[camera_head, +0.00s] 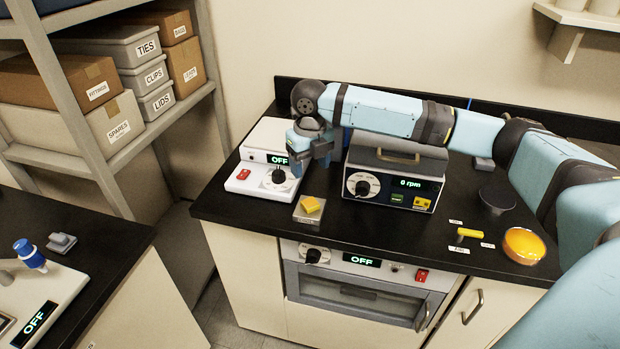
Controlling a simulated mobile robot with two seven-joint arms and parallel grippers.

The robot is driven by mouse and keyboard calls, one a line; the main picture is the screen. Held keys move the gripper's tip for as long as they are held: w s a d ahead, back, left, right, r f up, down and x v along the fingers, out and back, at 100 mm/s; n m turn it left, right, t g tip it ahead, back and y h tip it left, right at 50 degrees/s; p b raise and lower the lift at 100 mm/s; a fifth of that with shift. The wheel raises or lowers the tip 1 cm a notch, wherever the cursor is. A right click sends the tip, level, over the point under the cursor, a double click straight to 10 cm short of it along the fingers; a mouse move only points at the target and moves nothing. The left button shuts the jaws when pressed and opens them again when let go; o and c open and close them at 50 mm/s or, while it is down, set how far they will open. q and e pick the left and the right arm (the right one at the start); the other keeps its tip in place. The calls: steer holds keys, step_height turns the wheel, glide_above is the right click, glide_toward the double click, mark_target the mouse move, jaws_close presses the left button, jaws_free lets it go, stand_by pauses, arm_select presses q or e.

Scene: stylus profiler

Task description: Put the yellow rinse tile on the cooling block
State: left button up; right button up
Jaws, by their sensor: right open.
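A small yellow tile (311,205) lies on a low grey block (306,218) near the front edge of the black counter; it looks slightly turned and tilted against the block. The block carries a label too small to read, and I take it for the cooling block. My right gripper (311,163) is open, pointing down behind and above the tile, apart from it. My left gripper is not in view.
A white device (245,177) reading OFF stands left of the block, and a 0 rpm machine (394,184) stands right. Further right are a yellow-handled item (469,233), an orange-yellow dish (524,245) and a dark bowl (497,199). Bare counter (375,229) lies right of the block.

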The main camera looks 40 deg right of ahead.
steer(key=s+a+f+m+t+y, duration=0.2)
steer(key=s+a+f+m+y, duration=0.15)
steer(key=a+f+m, duration=0.5)
steer(key=s+a+f+m+t+y, duration=0.25)
steer(key=s+a+f+m, duration=0.25)
steer(key=a+f, duration=0.65)
steer(key=s+d+f+m+t+h, duration=0.1)
steer(key=s+f+m+t, duration=0.2)
steer(key=s+m, duration=0.6)
steer(key=s+d+f+m+t+h, duration=0.1)
steer(key=s+f+m+t, duration=0.2)
steer(key=s+m, duration=0.6)
steer(key=shift+s+d+f+h, duration=0.2)
steer(key=shift+d+f+h, duration=0.1)
steer(key=shift+f, duration=0.5)
steer(key=shift+m, duration=0.25)
step_height(320, 180, up, 10)
steer(key=p, duration=1)
steer(key=shift+d, duration=0.2)
steer(key=shift+r+t, duration=0.1)
steer(key=shift+t, duration=0.15)
